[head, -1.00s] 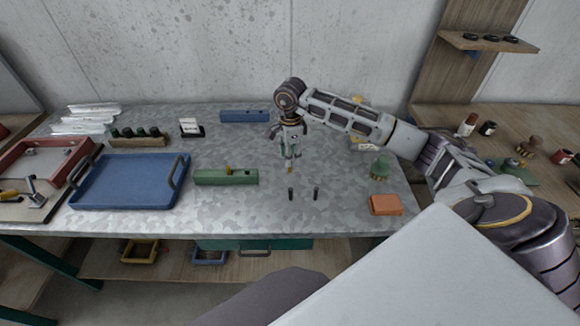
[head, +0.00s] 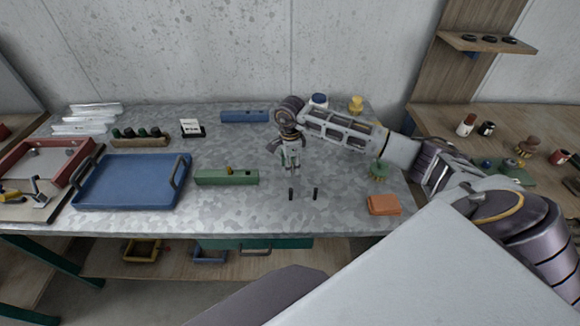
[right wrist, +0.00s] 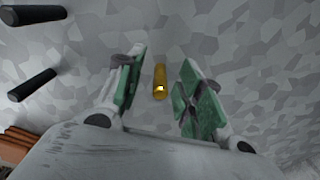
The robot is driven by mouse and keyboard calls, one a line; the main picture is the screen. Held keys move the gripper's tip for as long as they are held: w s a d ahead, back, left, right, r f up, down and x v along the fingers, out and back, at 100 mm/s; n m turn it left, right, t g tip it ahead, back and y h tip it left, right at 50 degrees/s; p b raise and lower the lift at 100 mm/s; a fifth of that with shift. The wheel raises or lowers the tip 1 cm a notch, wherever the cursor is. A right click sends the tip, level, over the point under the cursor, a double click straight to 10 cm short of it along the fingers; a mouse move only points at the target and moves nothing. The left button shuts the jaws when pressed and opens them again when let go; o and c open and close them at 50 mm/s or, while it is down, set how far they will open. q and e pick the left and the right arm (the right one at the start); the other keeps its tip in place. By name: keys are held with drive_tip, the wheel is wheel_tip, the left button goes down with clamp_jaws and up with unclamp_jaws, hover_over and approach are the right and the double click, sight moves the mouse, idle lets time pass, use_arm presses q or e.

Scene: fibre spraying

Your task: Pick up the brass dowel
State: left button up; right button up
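The brass dowel (right wrist: 160,82) shows in the right wrist view, between the two green-padded fingers of my right gripper (right wrist: 160,98). There is a gap between the dowel and each finger, so the gripper is open around it. In the head view my right gripper (head: 291,172) points down over the middle of the bench, and its fingers hide the dowel. My left gripper is not in view.
Two black dowels (head: 291,194) (head: 316,193) stand just in front of the gripper. A green block (head: 226,178) and a blue tray (head: 130,182) lie to the left. An orange stack (head: 384,205) and a green brush (head: 379,170) are to the right.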

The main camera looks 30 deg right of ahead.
idle(0.3)
clamp_jaws()
drive_tip(key=shift+r, duration=0.15)
drive_tip(key=shift+r+b, duration=0.75)
drive_tip(key=shift+r, duration=4.15)
